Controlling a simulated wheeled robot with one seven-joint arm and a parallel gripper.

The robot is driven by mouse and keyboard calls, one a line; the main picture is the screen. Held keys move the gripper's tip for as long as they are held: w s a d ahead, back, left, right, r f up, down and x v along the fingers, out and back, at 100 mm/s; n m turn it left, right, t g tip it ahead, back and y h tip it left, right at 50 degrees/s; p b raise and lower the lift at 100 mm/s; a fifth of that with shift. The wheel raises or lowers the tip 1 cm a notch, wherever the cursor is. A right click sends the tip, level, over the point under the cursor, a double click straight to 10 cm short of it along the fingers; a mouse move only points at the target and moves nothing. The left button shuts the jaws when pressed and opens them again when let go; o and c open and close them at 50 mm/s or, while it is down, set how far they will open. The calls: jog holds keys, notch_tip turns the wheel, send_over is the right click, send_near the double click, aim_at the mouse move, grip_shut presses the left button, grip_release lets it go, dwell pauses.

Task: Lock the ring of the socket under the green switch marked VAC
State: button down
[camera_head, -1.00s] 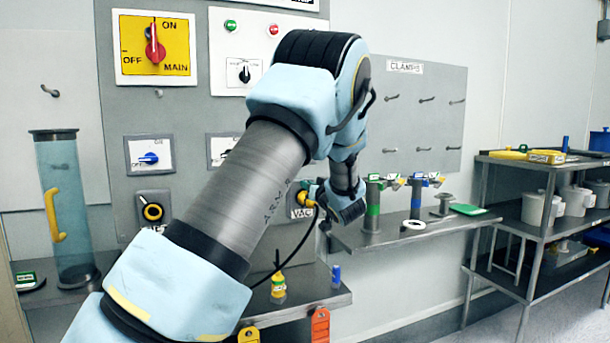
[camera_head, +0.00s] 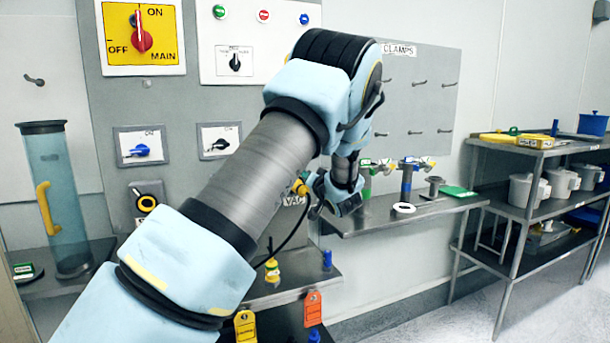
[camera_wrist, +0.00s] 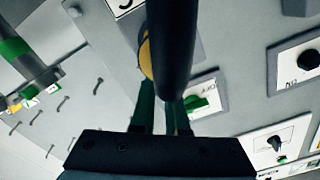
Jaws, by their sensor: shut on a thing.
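The VAC socket, marked by its VAC label (camera_head: 294,200), is mostly hidden by my arm in the head view. A yellow ring (camera_head: 300,187) shows just above the label. In the wrist view the yellow ring (camera_wrist: 144,57) is partly hidden by a thick black cylinder, apparently a plug or cable (camera_wrist: 172,45), close to the camera. My gripper (camera_head: 307,189) is at the socket. Its dark green fingers (camera_wrist: 160,98) reach to the yellow ring and are shut, apparently on it; the contact itself is partly hidden. The green switch (camera_wrist: 197,103) shows beside the fingers; my arm hides it in the head view.
A black cable (camera_head: 292,238) hangs from the socket. A shelf with clamps (camera_head: 405,207) stands right of my gripper.

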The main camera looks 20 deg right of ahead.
jog(key=c, duration=0.9)
grip_release()
jog(key=s+b, duration=0.1)
jog(key=s, duration=0.2)
jog(key=s+d+b, duration=0.1)
jog(key=s, duration=0.3)
jog(key=s+b, duration=0.1)
jog(key=s, duration=0.2)
jog(key=shift+s+d+b, duration=0.2)
jog(key=shift+s+b, duration=0.15)
jog(key=shift+b, duration=0.05)
